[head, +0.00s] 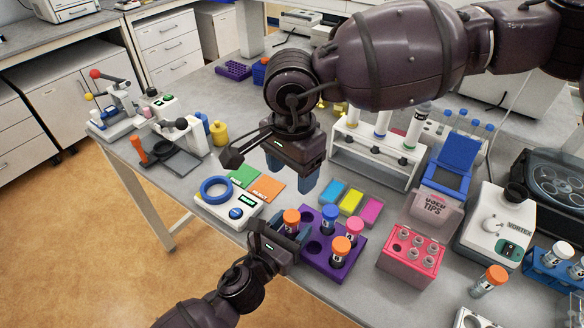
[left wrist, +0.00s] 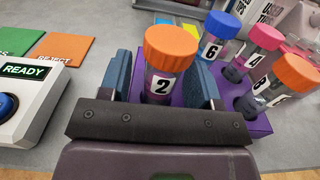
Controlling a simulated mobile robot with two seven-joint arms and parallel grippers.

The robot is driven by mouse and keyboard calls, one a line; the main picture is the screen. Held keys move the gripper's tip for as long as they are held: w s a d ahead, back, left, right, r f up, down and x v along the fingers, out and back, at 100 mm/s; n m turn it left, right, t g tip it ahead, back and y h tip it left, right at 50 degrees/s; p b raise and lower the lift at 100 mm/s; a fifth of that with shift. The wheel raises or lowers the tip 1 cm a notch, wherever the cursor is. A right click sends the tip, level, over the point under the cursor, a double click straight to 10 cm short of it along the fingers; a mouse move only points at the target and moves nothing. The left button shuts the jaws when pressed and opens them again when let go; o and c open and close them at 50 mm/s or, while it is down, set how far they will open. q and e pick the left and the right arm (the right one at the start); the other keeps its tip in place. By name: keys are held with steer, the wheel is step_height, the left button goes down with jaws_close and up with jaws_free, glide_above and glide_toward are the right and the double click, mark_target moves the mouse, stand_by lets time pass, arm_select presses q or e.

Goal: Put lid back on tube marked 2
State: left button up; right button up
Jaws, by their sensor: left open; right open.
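The tube marked 2 (left wrist: 164,85) stands upright in the purple rack (left wrist: 258,125), with an orange lid (left wrist: 171,46) sitting on its top. In the head view the same orange lid (head: 291,216) shows at the left end of the purple rack (head: 318,268). My left gripper (head: 286,234) is open, with its blue fingers on either side of tube 2. In the left wrist view the fingers (left wrist: 163,86) stand around the tube, with a gap visible at the left. My right gripper (head: 291,176) is open and empty above the bench, behind the rack.
Tubes 6 (left wrist: 213,46), 4 (left wrist: 256,58) and 8 (left wrist: 268,86) stand capped in the same rack. A READY device (head: 228,205) and green and orange cards lie left. A pink rack (head: 409,258) and vortex mixer (head: 497,226) stand right. Another orange-capped tube (head: 490,281) is near the mixer.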

arm_select(q)
steer(key=b+v, duration=0.1)
steer(key=v, duration=0.9)
steer(key=shift+s+a, duration=0.25)
steer(key=shift+s, duration=0.05)
steer(key=shift+s, duration=0.1)
